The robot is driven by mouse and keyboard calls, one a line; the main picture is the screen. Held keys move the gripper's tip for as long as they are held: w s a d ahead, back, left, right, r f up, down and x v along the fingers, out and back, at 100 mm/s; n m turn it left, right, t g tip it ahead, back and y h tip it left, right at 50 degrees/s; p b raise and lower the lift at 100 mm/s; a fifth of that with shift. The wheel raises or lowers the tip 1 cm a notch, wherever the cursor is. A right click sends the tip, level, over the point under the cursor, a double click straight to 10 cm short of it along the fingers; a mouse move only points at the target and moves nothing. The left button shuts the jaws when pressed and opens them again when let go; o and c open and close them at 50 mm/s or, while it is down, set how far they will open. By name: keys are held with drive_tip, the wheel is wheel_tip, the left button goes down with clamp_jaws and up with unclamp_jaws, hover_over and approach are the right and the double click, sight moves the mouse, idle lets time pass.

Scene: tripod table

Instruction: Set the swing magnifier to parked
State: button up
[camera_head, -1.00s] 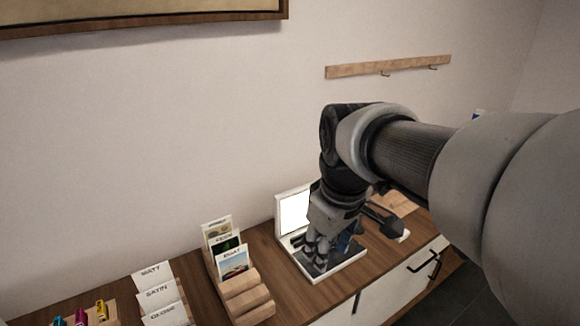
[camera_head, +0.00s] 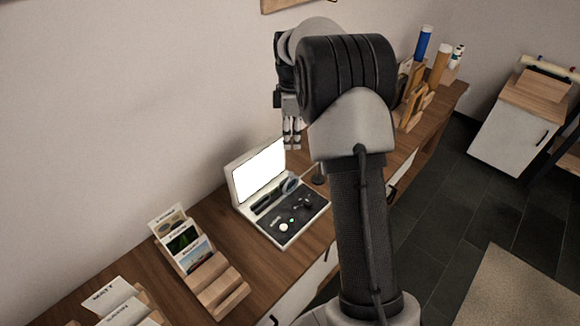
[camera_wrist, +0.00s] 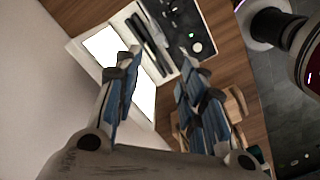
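A white light box (camera_head: 233,190) stands open on the wooden counter, with a bright raised panel and a dark base holding small fittings. A small grey-blue rounded piece (camera_head: 290,185) at the back right of the base may be the swing magnifier; its lens and arm are too small to tell for certain. The light box also shows at the top of the wrist view (camera_wrist: 82,40), where I cannot pick out the magnifier. My gripper (camera_head: 291,140) hangs above and behind the box, apart from it. In the wrist view its fingers (camera_wrist: 162,72) are apart with nothing between them.
A wooden card rack (camera_head: 215,290) stands left of the box, with white label cards (camera_head: 110,300) further left. Wooden holders (camera_head: 412,108) and upright tubes (camera_head: 423,45) stand at the far right. The wall is close behind the counter. My arm hides part of the counter.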

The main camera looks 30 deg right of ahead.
sight(291, 173)
wheel_tip(291, 173, down, 15)
drive_tip(key=b, duration=0.3)
drive_tip(key=shift+w+r, duration=0.1)
drive_tip(key=shift+r, duration=0.05)
drive_tip(key=shift+c, duration=0.3)
clamp_jaws()
idle(0.4)
